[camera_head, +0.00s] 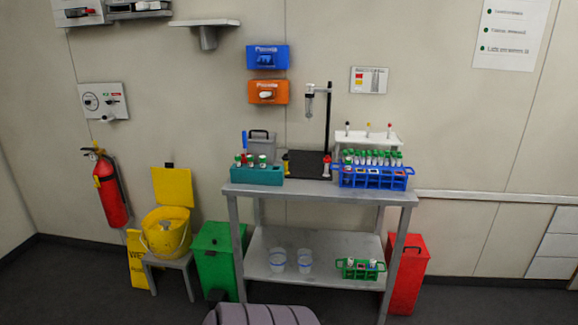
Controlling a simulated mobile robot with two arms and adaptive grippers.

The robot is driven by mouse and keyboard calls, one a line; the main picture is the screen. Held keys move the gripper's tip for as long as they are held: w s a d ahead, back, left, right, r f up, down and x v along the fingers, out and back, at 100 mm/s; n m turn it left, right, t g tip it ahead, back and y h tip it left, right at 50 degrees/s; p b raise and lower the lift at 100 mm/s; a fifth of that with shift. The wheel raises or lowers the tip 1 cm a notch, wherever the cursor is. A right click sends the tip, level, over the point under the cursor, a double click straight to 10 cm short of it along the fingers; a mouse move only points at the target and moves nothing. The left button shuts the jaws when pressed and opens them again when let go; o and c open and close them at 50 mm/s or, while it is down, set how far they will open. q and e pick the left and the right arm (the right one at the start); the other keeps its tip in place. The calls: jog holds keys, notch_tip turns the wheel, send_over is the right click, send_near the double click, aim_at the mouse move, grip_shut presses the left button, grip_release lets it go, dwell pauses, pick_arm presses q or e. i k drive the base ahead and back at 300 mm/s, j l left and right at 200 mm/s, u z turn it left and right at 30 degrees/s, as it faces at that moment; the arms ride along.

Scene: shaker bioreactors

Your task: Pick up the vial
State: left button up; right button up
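Several small capped vials are in view, and I cannot tell which one the task means. A few with green and red caps stand in a teal rack (258,177) at the left of the metal table's top. Many green-capped vials (372,157) stand in and behind a blue rack (374,179) at the right. A red-capped vial (326,166) stands beside the black stand base. A green rack (360,269) on the lower shelf holds a few more. Neither of my grippers is in view.
The metal table (318,190) stands against the wall. Two clear beakers (291,260) sit on its lower shelf. A green bin (213,258) and a red bin (409,275) flank it. A ribbed grey-purple object (261,315) shows at the bottom edge.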

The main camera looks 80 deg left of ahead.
aim_at(348, 161)
jog(key=u, duration=2.15)
